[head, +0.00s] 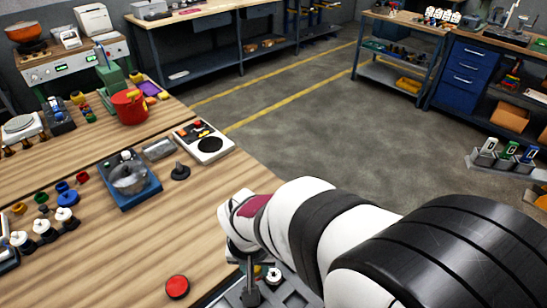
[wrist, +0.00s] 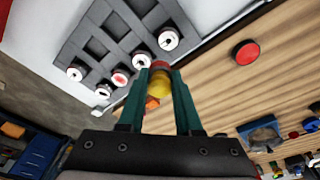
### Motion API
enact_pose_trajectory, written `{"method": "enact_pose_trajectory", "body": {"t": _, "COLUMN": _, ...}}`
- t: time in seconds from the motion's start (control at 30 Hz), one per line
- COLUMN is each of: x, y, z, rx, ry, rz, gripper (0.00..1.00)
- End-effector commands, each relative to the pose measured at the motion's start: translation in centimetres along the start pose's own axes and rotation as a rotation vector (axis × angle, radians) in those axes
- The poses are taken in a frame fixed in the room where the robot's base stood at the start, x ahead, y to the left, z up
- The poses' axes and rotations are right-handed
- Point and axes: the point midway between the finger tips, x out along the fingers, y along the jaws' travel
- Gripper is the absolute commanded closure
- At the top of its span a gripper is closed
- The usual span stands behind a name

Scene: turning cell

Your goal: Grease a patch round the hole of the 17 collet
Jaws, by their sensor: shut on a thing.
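My gripper (wrist: 160,85) has dark green fingers closed on a small tool with a rounded yellow part (wrist: 162,86) and a red part beyond it. The tool's far end is hidden. Past the fingertips is a grey slotted rack (wrist: 128,22) with several round, white-faced collets, among them one at the upper right (wrist: 168,40) and one at the left (wrist: 75,74). Their dark marks are too small to read, so I cannot tell which is 17. In the head view my gripper is over the rack (head: 293,294) at the bottom edge, partly hidden by my arm.
A red disc (head: 177,287) lies on the wooden bench left of the rack. A blue-based device (head: 130,180), a white panel with a black disc (head: 203,141) and a red pot (head: 130,106) stand farther back. Bare wood lies between the disc and the blue device.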

Motion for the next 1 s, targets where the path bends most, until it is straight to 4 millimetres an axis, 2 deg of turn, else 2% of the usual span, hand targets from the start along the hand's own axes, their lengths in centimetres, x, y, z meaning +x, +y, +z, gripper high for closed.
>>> {"method": "enact_pose_trajectory", "body": {"t": 0.67, "x": 5.8, "y": 0.1, "z": 0.9, "rx": 0.000, "ry": -0.002, "rz": 0.002, "gripper": 1.00}}
{"method": "enact_pose_trajectory", "body": {"t": 0.8, "x": 7.7, "y": 0.0, "z": 1.2, "rx": -0.002, "ry": -0.002, "rz": 0.004, "gripper": 1.00}}
{"method": "enact_pose_trajectory", "body": {"t": 1.0, "x": 7.3, "y": -1.4, "z": 2.5, "rx": -0.002, "ry": 0.001, "rz": 0.003, "gripper": 1.00}}
